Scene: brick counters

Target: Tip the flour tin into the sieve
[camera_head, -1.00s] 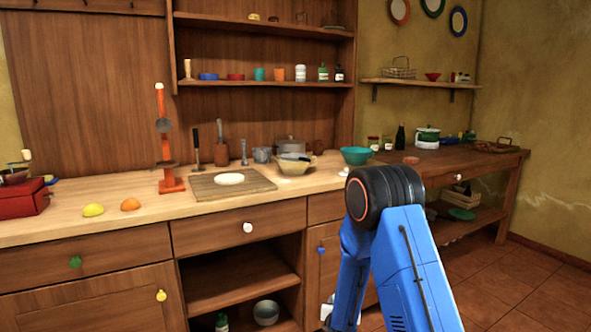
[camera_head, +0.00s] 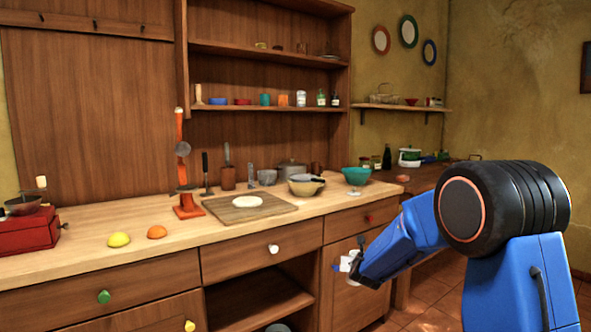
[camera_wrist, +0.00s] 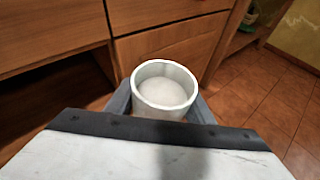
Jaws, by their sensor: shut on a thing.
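My gripper (camera_wrist: 160,105) is shut on the white round flour tin (camera_wrist: 163,110). The tin is upright and open at the top, with white flour (camera_wrist: 166,92) inside. In the head view my gripper (camera_head: 352,266) and the tin (camera_head: 346,263) show in front of the cabinet fronts, below the counter top. A pale yellow bowl (camera_head: 304,188) stands on the counter, right of the cutting board. A dark shape with a handle lies across its top and looks like the sieve (camera_head: 307,178), though it is small and hard to make out.
A turquoise bowl (camera_head: 357,174) is right of the yellow bowl. The cutting board (camera_head: 250,207) holds pale dough (camera_head: 249,202). An orange stand (camera_head: 184,175), a lemon (camera_head: 119,240) and an orange (camera_head: 156,232) are further left. The counter's front edge and drawers (camera_head: 260,252) lie beside my gripper.

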